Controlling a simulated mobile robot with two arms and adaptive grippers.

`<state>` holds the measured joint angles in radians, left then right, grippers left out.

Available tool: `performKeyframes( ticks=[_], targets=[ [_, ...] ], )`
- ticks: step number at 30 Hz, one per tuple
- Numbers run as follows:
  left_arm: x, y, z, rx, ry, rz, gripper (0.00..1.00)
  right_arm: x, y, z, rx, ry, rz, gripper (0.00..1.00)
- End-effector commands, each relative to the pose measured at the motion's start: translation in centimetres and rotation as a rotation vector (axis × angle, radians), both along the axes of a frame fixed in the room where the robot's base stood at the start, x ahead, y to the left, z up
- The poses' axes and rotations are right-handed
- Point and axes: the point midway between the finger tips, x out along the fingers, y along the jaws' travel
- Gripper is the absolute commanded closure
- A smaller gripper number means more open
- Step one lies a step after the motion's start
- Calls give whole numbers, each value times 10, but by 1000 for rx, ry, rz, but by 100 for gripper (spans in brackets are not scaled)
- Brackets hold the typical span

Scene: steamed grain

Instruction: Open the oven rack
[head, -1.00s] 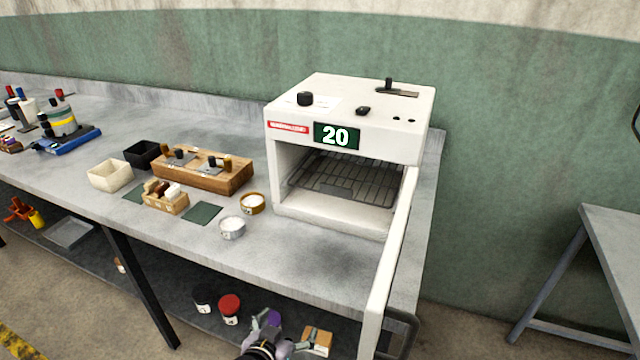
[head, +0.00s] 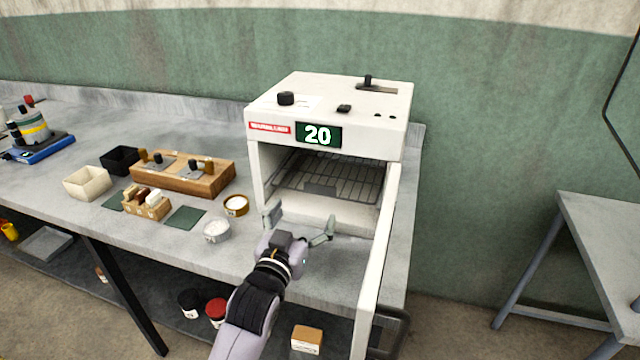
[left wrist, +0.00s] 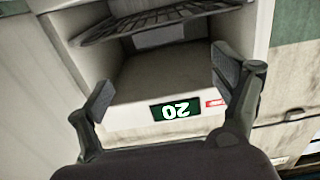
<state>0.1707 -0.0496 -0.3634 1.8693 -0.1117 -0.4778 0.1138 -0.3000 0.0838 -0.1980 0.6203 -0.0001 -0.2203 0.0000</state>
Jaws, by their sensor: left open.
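The white oven (head: 330,110) stands on the grey workbench with its door (head: 376,265) swung open to the right. Its wire oven rack (head: 335,180) lies inside the chamber, with a small plate at its front edge. The rack also shows in the left wrist view (left wrist: 150,22), where the picture is upside down. My left gripper (head: 300,222) is open and empty, in front of the oven's opening. Its two fingers are spread apart and do not touch the rack. In the left wrist view the fingers (left wrist: 165,85) frame the oven front. My right gripper is not in view.
Left of the oven on the bench are a wooden block (head: 185,175), a white dish (head: 216,229), an amber-rimmed dish (head: 236,206) and a cream bin (head: 88,183). The open door bounds the space on the right. Jars (head: 215,312) stand on the lower shelf.

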Motion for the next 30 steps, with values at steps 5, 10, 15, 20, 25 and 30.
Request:
performKeyframes(
  ticks=[5,10,15,20,25,30],
  targets=[
    [39,-12,1,0,0,1,13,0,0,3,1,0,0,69],
    [71,-23,1,0,-1,1,13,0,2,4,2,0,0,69],
    [94,-31,0,0,1,0,13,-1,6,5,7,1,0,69],
    [107,-34,0,0,1,1,13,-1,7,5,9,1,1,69],
    [111,-36,0,0,1,1,13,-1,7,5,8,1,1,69],
    [111,-36,0,0,1,1,13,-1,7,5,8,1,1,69]
  ],
)
